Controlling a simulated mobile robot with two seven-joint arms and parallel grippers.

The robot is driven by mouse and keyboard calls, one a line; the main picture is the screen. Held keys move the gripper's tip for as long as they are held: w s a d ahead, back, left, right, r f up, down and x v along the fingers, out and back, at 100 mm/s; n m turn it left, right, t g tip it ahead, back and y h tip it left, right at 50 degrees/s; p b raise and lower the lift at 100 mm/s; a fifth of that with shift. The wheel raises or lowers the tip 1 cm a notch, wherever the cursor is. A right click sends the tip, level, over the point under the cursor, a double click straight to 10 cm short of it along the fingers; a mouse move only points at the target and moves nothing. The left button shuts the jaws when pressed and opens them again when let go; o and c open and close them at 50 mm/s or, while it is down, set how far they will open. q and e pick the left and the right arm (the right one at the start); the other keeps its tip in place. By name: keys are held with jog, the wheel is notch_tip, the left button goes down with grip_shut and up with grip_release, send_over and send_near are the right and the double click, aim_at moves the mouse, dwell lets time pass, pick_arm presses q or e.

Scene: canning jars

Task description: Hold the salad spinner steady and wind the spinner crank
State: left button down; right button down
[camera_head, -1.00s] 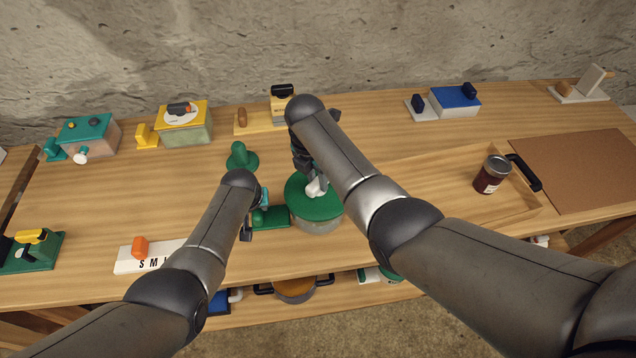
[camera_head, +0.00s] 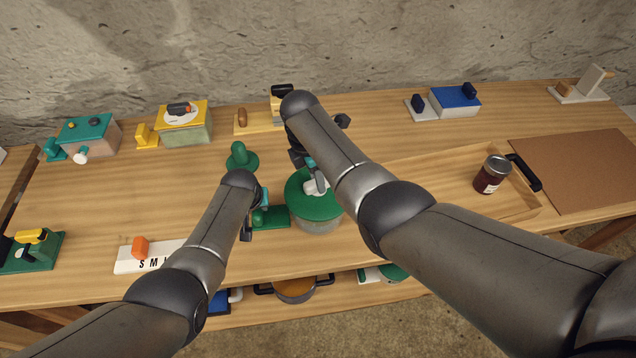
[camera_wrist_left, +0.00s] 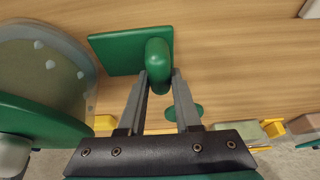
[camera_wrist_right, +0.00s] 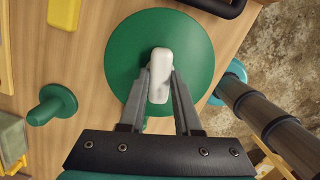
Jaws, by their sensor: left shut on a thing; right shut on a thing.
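The salad spinner has a round green lid (camera_head: 315,207) over a clear bowl (camera_head: 318,226) and stands upright on the table. Its white crank knob (camera_wrist_right: 160,72) sits on the lid. My right gripper (camera_wrist_right: 160,80) is shut on the white crank knob, seen from above in the right wrist view. A green base plate (camera_head: 272,218) with an upright green handle (camera_wrist_left: 158,62) sits left of the bowl. My left gripper (camera_wrist_left: 160,78) is shut on that green handle. In the head view my right arm hides part of the lid, and my left wrist hides most of the handle.
A green knob-topped piece (camera_head: 241,158) stands behind my left gripper. A jar (camera_head: 492,174) stands in a wooden tray (camera_head: 440,180) at the right. Toy-like boxes line the back, including a yellow one (camera_head: 184,122). A lettered white block (camera_head: 150,258) lies at front left.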

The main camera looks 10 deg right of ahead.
jog(key=m, duration=0.4)
jog(key=shift+g, duration=0.4)
jog(key=shift+m, duration=0.3)
jog(key=m, duration=0.4)
jog(key=shift+w+g, duration=0.1)
jog(key=shift+g, duration=0.2)
jog(key=c, duration=0.5)
grip_release()
jog(key=shift+r, duration=0.1)
jog(key=shift+w+a+r, duration=0.15)
jog(key=shift+a+r, duration=0.1)
jog(key=shift+r, duration=1.7)
jog(key=shift+w+a+r, duration=0.1)
jog(key=shift+a+r, duration=0.2)
jog(key=shift+r, duration=1.7)
jog(key=shift+w+a+r, duration=0.15)
jog(key=shift+a+r, duration=0.1)
jog(key=shift+r, duration=1.7)
